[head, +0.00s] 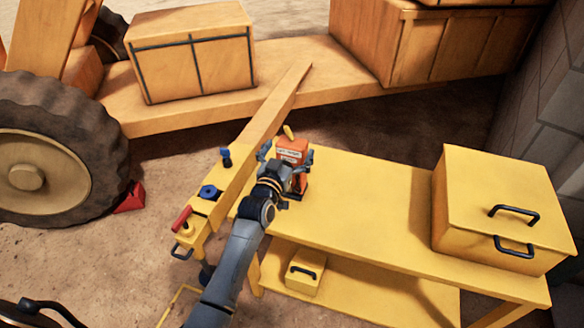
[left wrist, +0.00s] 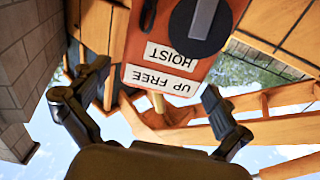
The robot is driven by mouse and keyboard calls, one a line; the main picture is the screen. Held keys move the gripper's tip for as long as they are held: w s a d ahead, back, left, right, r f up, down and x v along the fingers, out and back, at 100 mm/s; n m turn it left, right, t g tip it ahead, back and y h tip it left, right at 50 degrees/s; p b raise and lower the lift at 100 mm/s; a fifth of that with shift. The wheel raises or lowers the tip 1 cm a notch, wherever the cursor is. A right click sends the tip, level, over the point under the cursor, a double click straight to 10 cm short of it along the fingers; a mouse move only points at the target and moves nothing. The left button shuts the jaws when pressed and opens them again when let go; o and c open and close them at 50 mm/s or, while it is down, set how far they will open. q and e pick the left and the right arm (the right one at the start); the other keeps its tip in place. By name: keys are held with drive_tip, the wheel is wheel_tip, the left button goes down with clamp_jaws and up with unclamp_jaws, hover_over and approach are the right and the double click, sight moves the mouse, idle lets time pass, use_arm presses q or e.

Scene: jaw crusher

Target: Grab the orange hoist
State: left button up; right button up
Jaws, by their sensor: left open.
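The orange hoist (head: 293,149) stands on the yellow bench, near its left end, with a yellow piece at its top. In the left wrist view the hoist (left wrist: 185,62) appears upside down, with white labels reading "HOIST" and "UP FREE" and a dark round part. My left gripper (head: 286,156) is open right at the hoist, one finger to each side of it in the head view. In the left wrist view my left gripper (left wrist: 155,82) has its fingers apart, with no clear grip on the hoist. My right gripper is not in view.
The yellow bench (head: 375,200) is clear between the hoist and a yellow box (head: 490,215) with black handles. A yellow beam (head: 262,125) with a red-handled control (head: 182,220) lies left. A small yellow case (head: 305,271) sits on the lower shelf. A large wheel (head: 50,150) stands far left.

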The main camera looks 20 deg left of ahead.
use_arm(q)
drive_tip(key=shift+w+f, duration=0.1)
drive_tip(key=shift+w, duration=1)
drive_tip(key=shift+s, duration=0.1)
drive_tip(key=c, duration=1.8)
drive_tip(key=shift+r, duration=0.25)
drive_tip(key=shift+r, duration=0.1)
